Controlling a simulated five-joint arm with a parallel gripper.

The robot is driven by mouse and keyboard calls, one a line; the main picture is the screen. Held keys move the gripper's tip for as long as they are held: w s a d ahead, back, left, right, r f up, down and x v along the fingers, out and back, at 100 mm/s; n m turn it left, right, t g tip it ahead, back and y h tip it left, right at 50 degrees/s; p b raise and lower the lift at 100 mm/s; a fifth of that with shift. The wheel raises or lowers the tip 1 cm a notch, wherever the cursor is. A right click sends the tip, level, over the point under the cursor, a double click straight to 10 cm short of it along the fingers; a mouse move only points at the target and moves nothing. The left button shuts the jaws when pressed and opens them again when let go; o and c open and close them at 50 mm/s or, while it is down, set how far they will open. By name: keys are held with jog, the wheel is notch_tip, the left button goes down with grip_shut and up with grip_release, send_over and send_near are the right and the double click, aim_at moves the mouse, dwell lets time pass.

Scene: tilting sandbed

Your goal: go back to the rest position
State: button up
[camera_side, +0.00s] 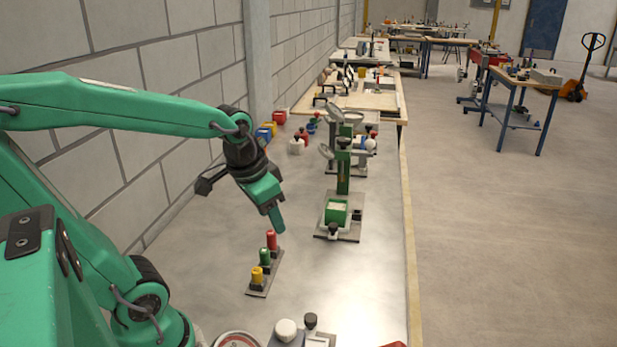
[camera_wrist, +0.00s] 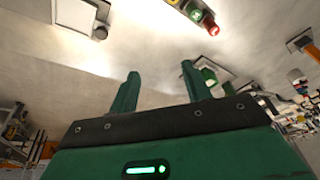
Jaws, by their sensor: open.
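My gripper (camera_side: 275,217) hangs over the bench in the side view, fingers pointing down, just above and beside a small rack with red, green and yellow pegs (camera_side: 264,257). In the wrist view my gripper (camera_wrist: 160,85) shows two green fingers spread apart with nothing between them. The peg rack (camera_wrist: 196,14) appears there at the top, beyond the fingers. The sandbed is not clearly identifiable in either view.
A green stand (camera_side: 343,180) with a green block at its base is right of my gripper. Round-topped items (camera_side: 287,330) sit at the front edge. A block wall (camera_side: 150,80) runs along the left.

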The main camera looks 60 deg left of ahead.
jog(key=s+d+r+t, duration=0.2)
jog(key=s+d+r, duration=0.1)
jog(key=d, duration=0.1)
jog(key=shift+s+d+r+h, duration=0.25)
jog(key=shift+s+h, duration=0.05)
jog(key=shift+s, duration=0.1)
jog(key=o, duration=0.7)
jog(key=shift+r, duration=0.1)
jog(key=o, duration=0.4)
jog(key=shift+w+a+r, duration=0.1)
jog(key=shift+a+r, duration=0.05)
jog(key=shift+o, duration=0.2)
jog(key=shift+w+a+r+m, duration=0.1)
jog(key=shift+a+r+m, duration=0.15)
jog(key=shift+m, duration=0.15)
jog(key=w+a+r+m+g, duration=0.1)
jog(key=a+r+m+g, duration=0.4)
jog(key=a+r+m, duration=0.3)
jog(key=shift+w+a+r, duration=0.4)
jog(key=shift+a+r, duration=0.05)
jog(key=shift+r, duration=0.15)
jog(key=shift+f, duration=0.1)
notch_tip(320, 180, down, 10)
